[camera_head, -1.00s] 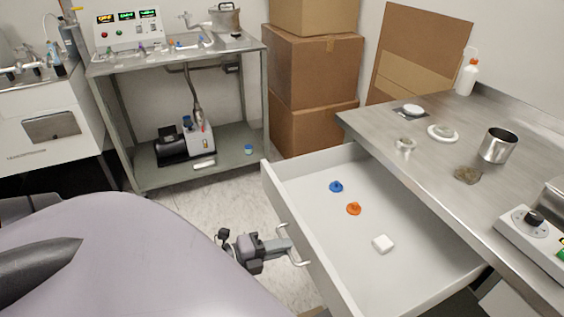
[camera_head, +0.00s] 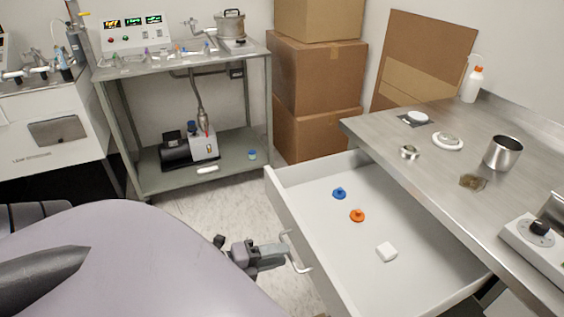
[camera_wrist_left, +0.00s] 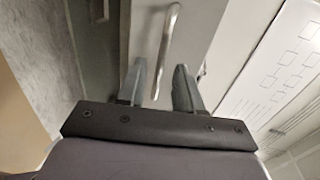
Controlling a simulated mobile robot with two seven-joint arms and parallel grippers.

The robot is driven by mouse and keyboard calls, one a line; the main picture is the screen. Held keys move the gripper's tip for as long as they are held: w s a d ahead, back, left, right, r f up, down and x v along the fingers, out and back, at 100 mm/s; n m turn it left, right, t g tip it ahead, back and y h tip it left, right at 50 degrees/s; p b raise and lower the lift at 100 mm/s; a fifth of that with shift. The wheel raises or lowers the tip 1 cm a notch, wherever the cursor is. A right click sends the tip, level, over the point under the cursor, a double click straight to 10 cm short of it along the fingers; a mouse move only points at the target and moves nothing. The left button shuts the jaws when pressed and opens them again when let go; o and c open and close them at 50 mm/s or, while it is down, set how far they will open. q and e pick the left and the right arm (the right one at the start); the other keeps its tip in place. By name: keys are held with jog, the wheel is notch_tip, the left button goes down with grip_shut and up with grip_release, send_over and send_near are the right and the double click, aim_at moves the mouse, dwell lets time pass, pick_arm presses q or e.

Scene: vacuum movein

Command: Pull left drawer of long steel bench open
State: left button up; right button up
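The left drawer (camera_head: 330,243) of the long steel bench (camera_head: 440,163) stands far out from under the bench top. It holds a blue knob-like piece (camera_head: 339,193), an orange one (camera_head: 357,215) and a white block (camera_head: 387,252). Its bar handle (camera_head: 297,256) is on the front panel. My left gripper (camera_head: 286,249) is at the handle. In the left wrist view, its two fingers (camera_wrist_left: 159,85) are apart, with the handle bar (camera_wrist_left: 167,40) showing between and beyond them and gaps on both sides. Contact with the bar cannot be made out. My right gripper is out of view.
A steel cup (camera_head: 502,153), small dishes and a white bottle (camera_head: 472,84) stand on the bench. A metal cart (camera_head: 203,175) with a pump is at the back left. Cardboard boxes (camera_head: 316,95) are stacked behind. Floor shows between cart and drawer.

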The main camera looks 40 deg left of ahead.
pick_arm(q)
jog(key=shift+v, duration=2.65)
